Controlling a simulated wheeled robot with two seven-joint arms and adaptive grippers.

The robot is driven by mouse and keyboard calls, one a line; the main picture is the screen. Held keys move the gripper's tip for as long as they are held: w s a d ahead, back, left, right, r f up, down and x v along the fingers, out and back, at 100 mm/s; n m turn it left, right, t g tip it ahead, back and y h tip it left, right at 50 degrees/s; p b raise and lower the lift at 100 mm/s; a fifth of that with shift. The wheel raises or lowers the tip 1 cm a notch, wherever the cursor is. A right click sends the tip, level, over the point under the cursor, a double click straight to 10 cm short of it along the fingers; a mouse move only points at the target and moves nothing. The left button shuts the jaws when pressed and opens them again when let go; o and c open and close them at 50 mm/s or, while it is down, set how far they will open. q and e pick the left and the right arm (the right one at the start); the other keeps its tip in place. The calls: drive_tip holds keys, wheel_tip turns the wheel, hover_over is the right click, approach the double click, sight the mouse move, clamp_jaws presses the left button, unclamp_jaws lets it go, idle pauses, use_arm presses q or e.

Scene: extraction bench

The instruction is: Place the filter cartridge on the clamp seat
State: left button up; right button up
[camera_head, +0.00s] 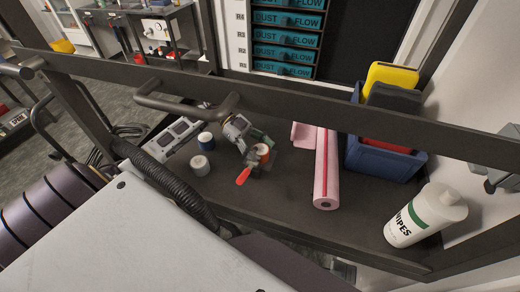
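Several short canister-shaped pieces stand on the dark bench, and I cannot tell which is the filter cartridge. One is blue with a white top (206,142), one is pale grey (200,166), and one is orange (263,153) and partly hidden. A toggle clamp with a red handle (243,176) sits just left of and in front of the orange piece; its seat is hidden. My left gripper (240,130), a small grey shape, appears above and behind the clamp, close to the orange piece. Its fingertips are too small and overlapped to read. My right gripper is not in view.
A grey slotted tray (172,138) lies left of the canisters. A pink roll (326,170), a blue bin (382,160) and a wipes bottle (425,215) stand to the right. A dark rail (330,112) crosses above the bench. A black hose (165,182) runs in front.

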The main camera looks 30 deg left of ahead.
use_arm(q)
drive_tip(key=shift+a+r, duration=0.1)
drive_tip(key=shift+r, duration=0.05)
drive_tip(key=shift+b+v, duration=0.3)
drive_tip(key=shift+v, duration=0.65)
drive_tip(key=b+v, duration=0.1)
drive_tip(key=v, duration=0.3)
drive_tip(key=shift+a, duration=0.25)
drive_tip(key=shift+w+a+r, duration=0.1)
drive_tip(key=shift+a+r, duration=0.15)
drive_tip(key=shift+a, duration=0.15)
drive_tip(key=shift+r, duration=0.1)
